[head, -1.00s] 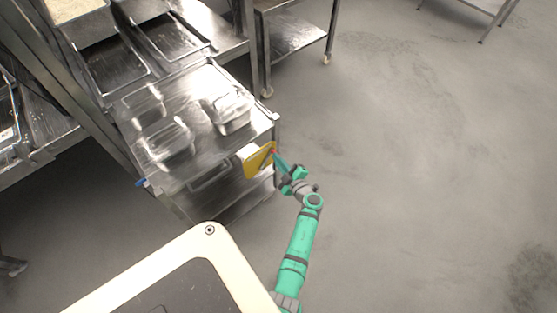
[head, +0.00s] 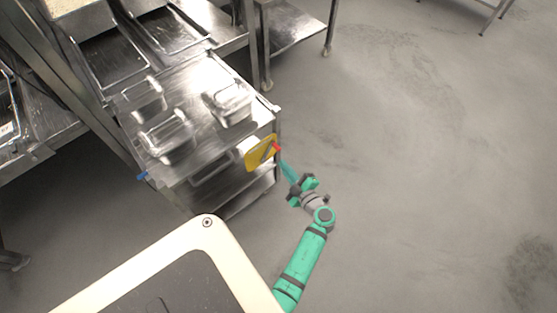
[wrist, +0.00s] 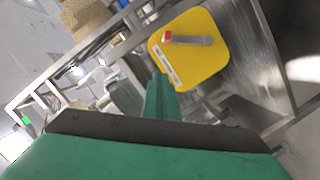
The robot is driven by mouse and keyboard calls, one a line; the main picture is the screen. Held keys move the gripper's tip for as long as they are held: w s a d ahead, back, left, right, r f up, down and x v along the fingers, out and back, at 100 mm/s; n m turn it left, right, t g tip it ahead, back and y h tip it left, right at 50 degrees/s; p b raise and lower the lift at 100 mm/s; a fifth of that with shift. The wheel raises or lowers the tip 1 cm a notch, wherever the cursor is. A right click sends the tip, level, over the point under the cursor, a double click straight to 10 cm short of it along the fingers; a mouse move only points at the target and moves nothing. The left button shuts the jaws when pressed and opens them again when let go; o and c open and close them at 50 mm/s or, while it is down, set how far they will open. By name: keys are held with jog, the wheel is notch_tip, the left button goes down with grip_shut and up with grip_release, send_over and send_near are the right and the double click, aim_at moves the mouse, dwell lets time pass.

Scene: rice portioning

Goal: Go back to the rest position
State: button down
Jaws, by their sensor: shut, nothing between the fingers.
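My gripper (head: 284,160) is at the front right corner of the steel cart, pointing toward a yellow square panel (head: 261,153) at the cart's side. The wrist view shows my green fingers (wrist: 162,95) closed together and empty. In that view the yellow panel (wrist: 188,65) lies beyond the fingertips, with a red-ended grey bar on its face. Whether the fingertips touch the panel is hard to tell, but a gap seems to show. My green arm reaches up from the bottom of the head view.
The steel cart (head: 190,68) carries several clear containers, including one at the right (head: 229,104) and one at the front (head: 168,137). A steel counter with trays (head: 108,62) stands behind it. Another steel table (head: 290,28) is at the back. The floor (head: 430,170) at right is open.

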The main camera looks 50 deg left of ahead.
jog(key=shift+d, duration=0.55)
jog(key=shift+w, duration=0.1)
jog(key=s+d+r+m+t+h, duration=0.4)
jog(key=s+d+r+m+h, duration=0.1)
jog(key=d, duration=0.8)
jog(key=s+d+r+m+t+h, duration=0.5)
jog(key=s+d+r+m, duration=0.2)
jog(key=d+m, duration=0.5)
jog(key=s+d+r+m+t+h, duration=0.4)
jog(key=s+d+r+m+h, duration=0.2)
jog(key=d, duration=0.8)
jog(key=s+m, duration=0.2)
jog(key=m, duration=0.1)
jog(key=shift+s, duration=0.3)
jog(key=shift+m, duration=0.3)
